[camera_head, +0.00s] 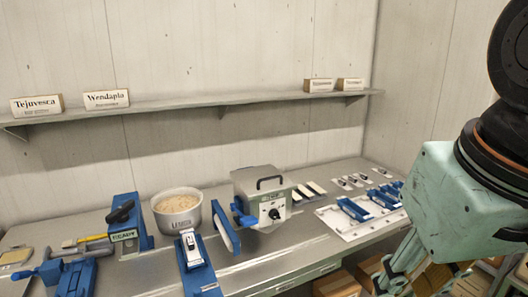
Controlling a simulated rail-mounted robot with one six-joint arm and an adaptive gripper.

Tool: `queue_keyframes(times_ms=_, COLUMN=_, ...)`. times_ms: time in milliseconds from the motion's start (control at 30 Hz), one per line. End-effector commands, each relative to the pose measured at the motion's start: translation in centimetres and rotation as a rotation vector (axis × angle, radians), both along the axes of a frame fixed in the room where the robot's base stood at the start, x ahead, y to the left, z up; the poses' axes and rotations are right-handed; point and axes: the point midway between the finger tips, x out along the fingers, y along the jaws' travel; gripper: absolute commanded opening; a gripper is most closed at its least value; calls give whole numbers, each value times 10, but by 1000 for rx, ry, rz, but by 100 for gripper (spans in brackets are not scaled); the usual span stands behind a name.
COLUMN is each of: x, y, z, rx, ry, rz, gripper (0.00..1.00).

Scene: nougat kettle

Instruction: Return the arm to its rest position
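My arm, with teal and black links, fills the right side of the head view. My gripper (394,276) seems to be the small teal and dark part at the lower right, just in front of the bench's front edge. It is low in the frame and partly cut off or hidden by my arm, so I cannot tell whether its fingers are open or shut. I see nothing clearly held in it. It is apart from the kettle (181,222), a pale pot of beige contents standing on the bench among blue fixtures.
The metal bench (290,247) holds a grey box with a knob (262,197), a blue lever fixture (127,224), a blue clamp (72,277) and a white board with blue pieces (350,225). A wall shelf (215,103) carries name signs. Cardboard boxes (337,284) sit below.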

Motion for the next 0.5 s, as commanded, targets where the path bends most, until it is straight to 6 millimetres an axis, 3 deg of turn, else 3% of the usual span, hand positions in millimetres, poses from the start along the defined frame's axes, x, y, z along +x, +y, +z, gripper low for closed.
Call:
queue_keyframes(times_ms=200, x=-29, y=-5, z=-5, rx=13, ry=-14, rz=-26, gripper=28)
queue_keyframes(times_ms=500, x=-45, y=-7, z=-8, rx=18, ry=-20, rz=-39, gripper=28)
